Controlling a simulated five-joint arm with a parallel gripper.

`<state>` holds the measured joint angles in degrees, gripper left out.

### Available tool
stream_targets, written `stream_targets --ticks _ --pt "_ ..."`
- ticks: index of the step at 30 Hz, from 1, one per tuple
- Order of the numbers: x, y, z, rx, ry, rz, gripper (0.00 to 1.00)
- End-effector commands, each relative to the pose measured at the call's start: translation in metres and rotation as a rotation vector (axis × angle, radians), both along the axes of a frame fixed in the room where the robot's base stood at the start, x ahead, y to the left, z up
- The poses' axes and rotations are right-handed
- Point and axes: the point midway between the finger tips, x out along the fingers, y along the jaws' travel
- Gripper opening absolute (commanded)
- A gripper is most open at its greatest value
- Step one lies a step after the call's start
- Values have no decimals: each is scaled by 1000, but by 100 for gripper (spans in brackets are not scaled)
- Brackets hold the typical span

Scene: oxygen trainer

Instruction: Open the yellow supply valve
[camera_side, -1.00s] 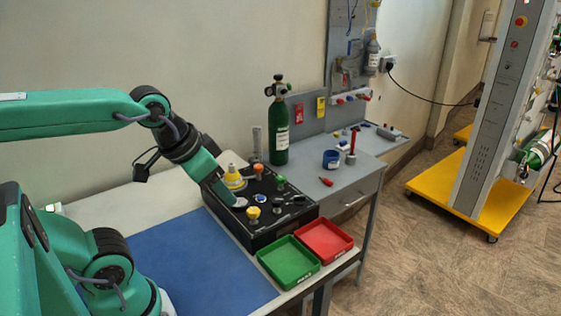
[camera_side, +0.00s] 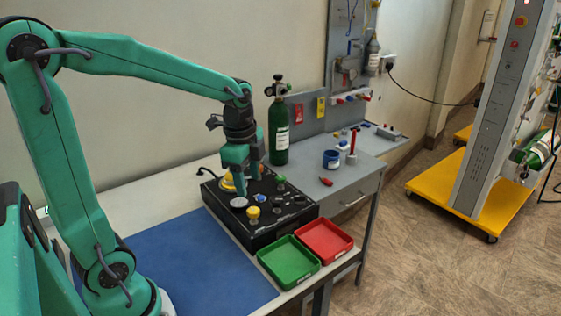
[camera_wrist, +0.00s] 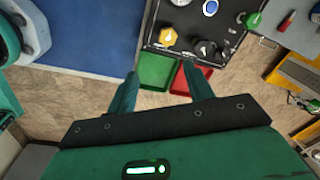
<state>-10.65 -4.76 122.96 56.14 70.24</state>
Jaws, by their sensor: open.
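A yellow knob (camera_side: 253,213) stands at the front of the black panel box (camera_side: 248,239), near the trays. It also shows in the wrist view (camera_wrist: 168,37), above the gap between my fingers. My gripper (camera_side: 248,187) points down over the panel, behind and slightly left of the front yellow knob. Its fingers are apart with nothing visible between them, also in the wrist view (camera_wrist: 160,73). I cannot tell whether a fingertip touches anything.
A blue knob (camera_side: 262,198), a green knob (camera_side: 280,180) and dark knobs (camera_wrist: 205,47) crowd the panel. A green tray (camera_side: 288,263) and red tray (camera_side: 325,240) sit in front. A green cylinder (camera_side: 279,135) stands behind. The blue mat (camera_side: 195,265) is clear.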

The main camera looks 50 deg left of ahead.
Motion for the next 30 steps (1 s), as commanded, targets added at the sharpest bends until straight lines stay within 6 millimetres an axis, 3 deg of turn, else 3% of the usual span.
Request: stream_targets --ticks 10,22,30 --pt "21 20 -29 -4 95 -250 52" --pt "22 21 -35 -6 102 -270 52" --pt "21 21 -60 -7 104 -269 52"
